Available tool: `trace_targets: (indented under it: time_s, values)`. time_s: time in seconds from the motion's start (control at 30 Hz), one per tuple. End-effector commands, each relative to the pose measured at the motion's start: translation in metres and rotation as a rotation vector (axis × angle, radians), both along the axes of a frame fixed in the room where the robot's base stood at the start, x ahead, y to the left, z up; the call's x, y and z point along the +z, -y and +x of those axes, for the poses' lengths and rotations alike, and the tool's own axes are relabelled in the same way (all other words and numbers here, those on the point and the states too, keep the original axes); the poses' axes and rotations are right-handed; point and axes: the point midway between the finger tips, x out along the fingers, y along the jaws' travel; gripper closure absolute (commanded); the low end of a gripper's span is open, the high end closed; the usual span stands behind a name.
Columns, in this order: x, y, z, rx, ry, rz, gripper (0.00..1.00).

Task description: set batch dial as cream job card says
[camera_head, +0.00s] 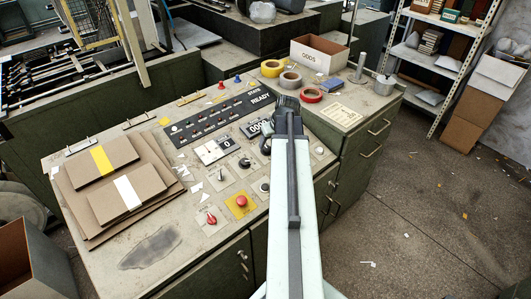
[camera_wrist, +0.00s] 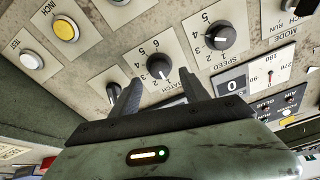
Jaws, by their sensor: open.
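The batch dial (camera_wrist: 158,66), a black round knob with numbers around it, is on the panel in the wrist view. The knob's exact setting is too small to read surely. My gripper (camera_wrist: 160,77) is open, its two dark fingers on either side of the dial's lower part in the picture; whether they touch it I cannot tell. A cream card (camera_head: 342,113) lies on the cabinet top right of my arm in the head view; its writing is unreadable. My arm hides part of the panel there.
The speed dial (camera_wrist: 220,36) sits right of the batch dial, and a yellow button (camera_wrist: 65,29) to the left. A small black knob (camera_wrist: 113,91) is close by the left finger. A red button (camera_head: 241,201) and tape rolls (camera_head: 290,79) show in the head view.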

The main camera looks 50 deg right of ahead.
Motion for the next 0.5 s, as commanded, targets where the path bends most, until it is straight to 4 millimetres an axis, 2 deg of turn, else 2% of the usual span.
trace_targets:
  time_s: [0.03,0.17,0.47,0.5]
  values:
    - [-0.019,0.002,0.005,0.001,0.000,0.000,0.47]
    - [-0.036,0.003,0.013,0.001,0.000,0.000,0.47]
    - [-0.036,0.002,0.016,0.000,0.000,0.000,0.47]
    - [-0.036,0.002,0.016,0.001,0.000,0.000,0.52]
